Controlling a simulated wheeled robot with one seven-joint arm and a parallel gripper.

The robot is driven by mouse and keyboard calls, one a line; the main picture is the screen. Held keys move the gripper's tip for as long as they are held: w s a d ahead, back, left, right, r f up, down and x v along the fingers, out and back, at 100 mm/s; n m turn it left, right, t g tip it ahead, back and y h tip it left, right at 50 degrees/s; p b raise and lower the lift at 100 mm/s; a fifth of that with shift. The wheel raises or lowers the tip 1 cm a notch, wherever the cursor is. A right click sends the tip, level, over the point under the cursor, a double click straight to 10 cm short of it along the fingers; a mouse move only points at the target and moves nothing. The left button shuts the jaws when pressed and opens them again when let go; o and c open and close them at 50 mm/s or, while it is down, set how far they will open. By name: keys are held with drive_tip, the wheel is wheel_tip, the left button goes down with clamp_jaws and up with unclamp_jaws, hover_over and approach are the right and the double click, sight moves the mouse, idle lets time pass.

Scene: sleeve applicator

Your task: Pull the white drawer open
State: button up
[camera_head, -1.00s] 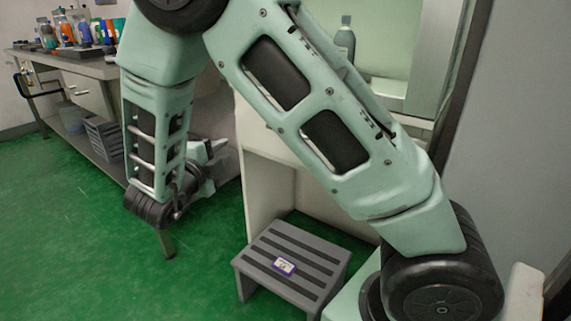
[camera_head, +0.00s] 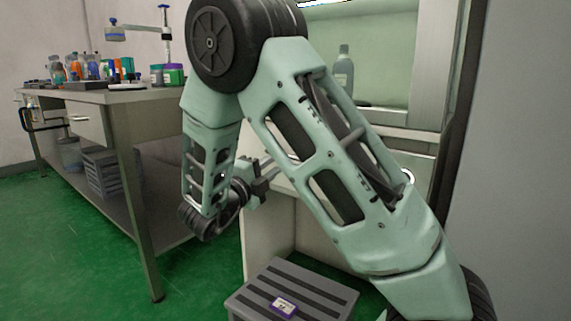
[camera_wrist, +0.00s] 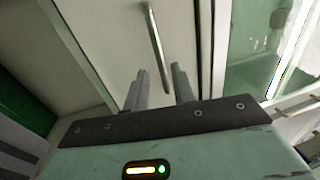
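A white drawer front (camera_wrist: 115,35) with a slim metal bar handle (camera_wrist: 156,38) fills the upper middle of the wrist view. The handle lies beyond my fingertips, roughly in line with the gap between them. My gripper (camera_wrist: 160,72) is open and empty, its two grey fingers apart. In the head view my gripper (camera_head: 262,172) is beside the white unit's front (camera_head: 283,184), under the hood; my arm covers much of that front. The drawer looks shut in the wrist view. Whether a finger touches it I cannot tell.
A bottle (camera_head: 343,70) stands in the hood. Open floor (camera_head: 80,225) lies at the left.

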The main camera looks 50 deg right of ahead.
drive_tip(key=shift+b+x, duration=0.8)
drive_tip(key=shift+x, duration=2.4)
clamp_jaws()
